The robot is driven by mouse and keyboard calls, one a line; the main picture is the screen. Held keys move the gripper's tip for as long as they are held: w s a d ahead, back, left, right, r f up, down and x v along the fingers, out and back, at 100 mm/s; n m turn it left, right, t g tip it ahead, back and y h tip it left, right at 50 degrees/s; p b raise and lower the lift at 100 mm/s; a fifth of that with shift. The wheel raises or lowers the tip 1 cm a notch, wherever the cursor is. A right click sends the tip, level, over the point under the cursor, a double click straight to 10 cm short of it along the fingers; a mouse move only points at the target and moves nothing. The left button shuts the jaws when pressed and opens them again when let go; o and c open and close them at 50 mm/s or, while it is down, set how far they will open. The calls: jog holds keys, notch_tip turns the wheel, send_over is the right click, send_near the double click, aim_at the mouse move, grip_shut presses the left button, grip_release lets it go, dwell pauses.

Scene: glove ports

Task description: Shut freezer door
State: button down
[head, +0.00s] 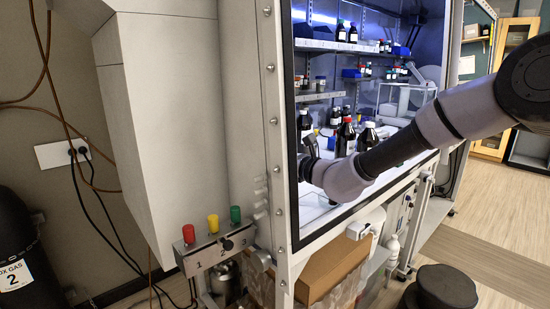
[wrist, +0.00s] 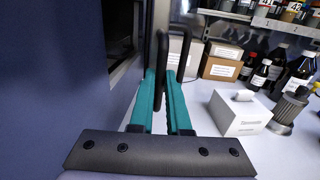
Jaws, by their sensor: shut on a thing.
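The fingers are closed around a dark upright bar (wrist: 161,70), which looks like a door handle. A plain blue-grey panel (wrist: 50,90) fills the left of the wrist view and may be part of the freezer. Beside it is a dark opening or window with a pale edge; I cannot tell how far any door stands open. In the head view my arm reaches into the lit cabinet, and its end is hidden behind the cabinet's left frame. The freezer cannot be made out there.
In the wrist view, a white tissue box (wrist: 240,112), dark bottles (wrist: 298,70) and cardboard boxes (wrist: 220,62) stand to the right on the white worktop. In the head view, bottles (head: 348,136) stand close to my arm, below bottle shelves (head: 330,46). The cabinet frame (head: 275,120) borders the opening.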

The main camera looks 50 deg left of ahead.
jog(key=shift+r, duration=0.15)
jog(key=c, duration=0.9)
grip_release()
jog(key=d, duration=0.3)
jog(key=w+d, duration=0.1)
jog(key=d, duration=0.6)
jog(key=shift+w+d, duration=0.2)
jog(key=shift+d, duration=0.15)
